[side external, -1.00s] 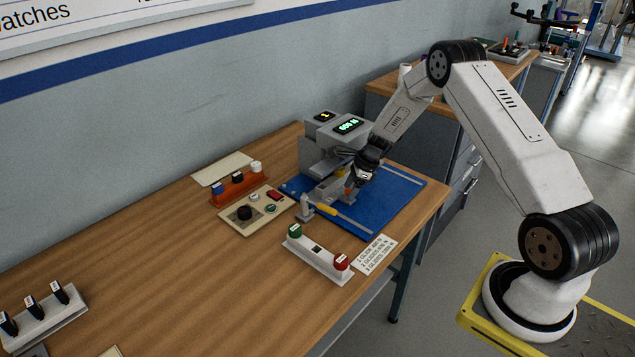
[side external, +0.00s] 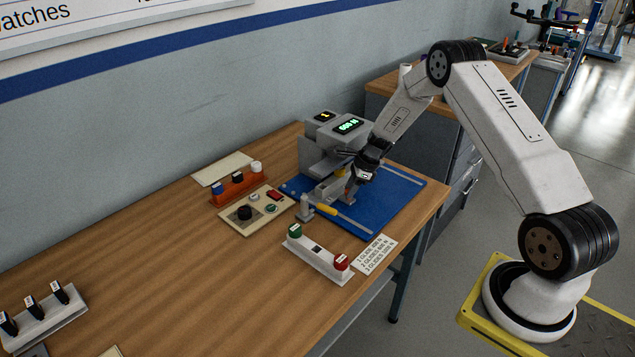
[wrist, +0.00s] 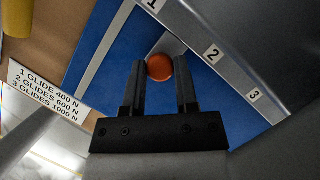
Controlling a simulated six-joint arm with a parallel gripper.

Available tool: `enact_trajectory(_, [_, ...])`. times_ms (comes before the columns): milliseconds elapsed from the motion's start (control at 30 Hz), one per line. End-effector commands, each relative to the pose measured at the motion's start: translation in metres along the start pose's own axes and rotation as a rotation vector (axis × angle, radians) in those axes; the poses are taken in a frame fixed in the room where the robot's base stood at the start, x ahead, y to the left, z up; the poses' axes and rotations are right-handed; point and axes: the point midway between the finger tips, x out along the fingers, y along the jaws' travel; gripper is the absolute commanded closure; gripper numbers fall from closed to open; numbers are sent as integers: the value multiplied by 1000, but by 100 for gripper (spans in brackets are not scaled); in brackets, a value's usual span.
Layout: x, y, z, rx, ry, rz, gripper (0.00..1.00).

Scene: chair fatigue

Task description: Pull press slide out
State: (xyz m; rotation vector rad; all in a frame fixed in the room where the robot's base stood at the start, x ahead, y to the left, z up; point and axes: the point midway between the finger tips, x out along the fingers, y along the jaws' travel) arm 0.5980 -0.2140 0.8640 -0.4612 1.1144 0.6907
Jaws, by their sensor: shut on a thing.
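The press (side external: 322,150) is a grey machine with a lit green display, standing on a blue mat (side external: 402,178). An orange round knob (wrist: 160,67) sits at the end of a grey bar in the wrist view, beside a grey ledge (wrist: 225,55) marked 1, 2 and 3. I take the knob to be the slide's handle. My gripper (wrist: 159,75) has its two black fingers shut on the knob, one on each side. In the side view my gripper (side external: 352,176) is at the front of the press and hides the knob.
A load card (side external: 374,252) lies right of that block.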

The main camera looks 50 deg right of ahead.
Motion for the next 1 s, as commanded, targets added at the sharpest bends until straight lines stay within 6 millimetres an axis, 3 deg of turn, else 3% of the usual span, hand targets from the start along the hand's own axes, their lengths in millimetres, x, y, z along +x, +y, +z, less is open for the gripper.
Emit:
enact_trajectory(767, [-1,0,0,0,0,-1,100])
enact_trajectory(1000, [-4,8,-8,1,-1,-1,100])
